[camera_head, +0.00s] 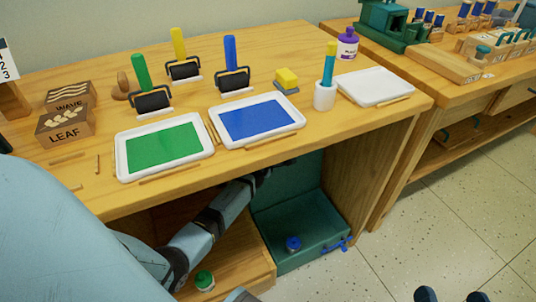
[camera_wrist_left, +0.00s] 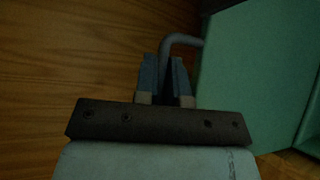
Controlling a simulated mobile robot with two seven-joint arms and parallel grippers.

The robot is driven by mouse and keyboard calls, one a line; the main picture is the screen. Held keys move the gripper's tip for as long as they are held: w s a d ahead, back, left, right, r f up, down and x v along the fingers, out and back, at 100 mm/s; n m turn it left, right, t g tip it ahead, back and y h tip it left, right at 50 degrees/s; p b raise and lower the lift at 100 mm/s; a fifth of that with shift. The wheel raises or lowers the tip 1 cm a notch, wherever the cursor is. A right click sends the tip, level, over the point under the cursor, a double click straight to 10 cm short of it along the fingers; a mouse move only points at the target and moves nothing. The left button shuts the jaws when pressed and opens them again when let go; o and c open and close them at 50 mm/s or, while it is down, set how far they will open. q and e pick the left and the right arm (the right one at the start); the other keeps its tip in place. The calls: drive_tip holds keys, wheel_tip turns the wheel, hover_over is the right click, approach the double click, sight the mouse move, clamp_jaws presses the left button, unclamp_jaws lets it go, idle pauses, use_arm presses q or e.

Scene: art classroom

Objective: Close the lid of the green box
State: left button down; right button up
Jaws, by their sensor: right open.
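The green box (camera_head: 318,240) stands in the shelf space under the table. Its lid (camera_head: 300,183) is open and stands up at the back, partly hidden by the table edge. My left arm reaches under the table from the left, and its gripper is mostly hidden there in the head view. In the left wrist view my left gripper (camera_wrist_left: 166,85) has its fingers around the end of a thin grey-blue bent handle (camera_wrist_left: 182,40) beside a green panel (camera_wrist_left: 255,75). Whether they pinch it is unclear. My right gripper (camera_head: 451,297) is open and empty at the bottom right.
A blue-capped jar (camera_head: 293,243) sits in the box. A green-capped jar (camera_head: 204,281) stands on the wooden shelf (camera_head: 240,262) left of it. The tabletop (camera_head: 270,65) above holds paint trays, rollers and stamps. Open floor (camera_head: 440,225) lies to the right.

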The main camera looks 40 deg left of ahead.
use_arm(q)
drive_tip(key=shift+d, duration=0.1)
drive_tip(key=s+d+f+p, duration=0.1)
drive_tip(key=s+d+p, duration=0.1)
drive_tip(key=s+d, duration=0.2)
drive_tip(key=s+d+f+p, duration=0.2)
drive_tip(key=s+d, duration=0.2)
drive_tip(key=d, duration=0.7)
use_arm(e)
drive_tip(key=shift+s+d+r+m+t, duration=0.15)
drive_tip(key=shift+r+t, duration=0.25)
drive_tip(key=shift+r, duration=0.55)
drive_tip(key=shift+w+a+r+m+t, duration=0.1)
drive_tip(key=shift+r+t, duration=0.3)
drive_tip(key=shift+r, duration=0.6)
drive_tip(key=shift+s+d+r+m+t, duration=0.15)
drive_tip(key=shift+r+t, duration=0.25)
drive_tip(key=shift+r, duration=0.55)
drive_tip(key=shift+w, duration=0.1)
use_arm(q)
drive_tip(key=c, duration=1.5)
unclamp_jaws()
drive_tip(key=shift+s+p, duration=0.1)
drive_tip(key=shift+p, duration=0.2)
